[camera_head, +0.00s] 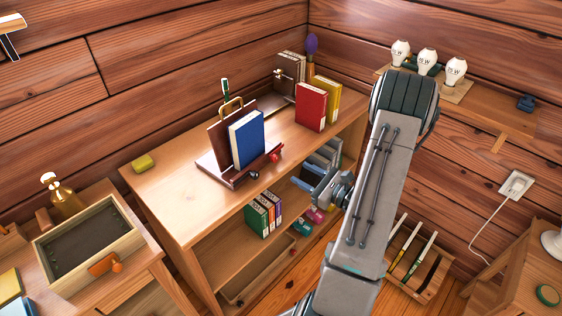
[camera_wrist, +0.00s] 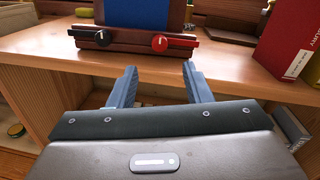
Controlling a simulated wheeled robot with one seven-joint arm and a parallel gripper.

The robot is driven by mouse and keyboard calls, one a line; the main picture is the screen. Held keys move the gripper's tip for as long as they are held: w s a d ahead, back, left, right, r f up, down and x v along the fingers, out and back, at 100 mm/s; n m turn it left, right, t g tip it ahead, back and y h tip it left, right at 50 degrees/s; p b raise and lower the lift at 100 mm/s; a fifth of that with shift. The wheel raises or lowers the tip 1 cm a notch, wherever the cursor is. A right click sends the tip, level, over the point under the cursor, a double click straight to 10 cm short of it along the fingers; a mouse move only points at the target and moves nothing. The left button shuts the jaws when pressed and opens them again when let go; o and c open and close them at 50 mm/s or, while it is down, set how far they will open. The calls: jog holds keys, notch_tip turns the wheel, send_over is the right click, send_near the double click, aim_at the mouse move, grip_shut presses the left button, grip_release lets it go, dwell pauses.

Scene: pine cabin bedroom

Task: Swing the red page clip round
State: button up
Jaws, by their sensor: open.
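The red page clip (camera_head: 276,154) is on the front ledge of a dark wooden book stand (camera_head: 232,178) that holds a blue book (camera_head: 246,139). In the wrist view the red clip (camera_wrist: 178,43) lies roughly level along the ledge, its round knob at the left end and its arm pointing right. A black page clip (camera_wrist: 92,36) sits to its left on the same ledge. My gripper (camera_head: 304,177) is open and empty in front of the shelf. In the wrist view its two fingers (camera_wrist: 160,86) point toward the stand, apart from the red clip and below it in the picture.
The stand is on the wooden shelf top (camera_head: 182,183). A red book (camera_head: 311,106) and a yellow book (camera_head: 327,98) stand right of it, with clear top between. The shelf's front edge (camera_wrist: 240,78) lies between my fingers and the clip.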

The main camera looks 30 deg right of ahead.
aim_at(277, 160)
jog(key=p+x, duration=0.1)
jog(key=x, duration=0.8)
grip_shut()
jog(key=shift+f, duration=0.1)
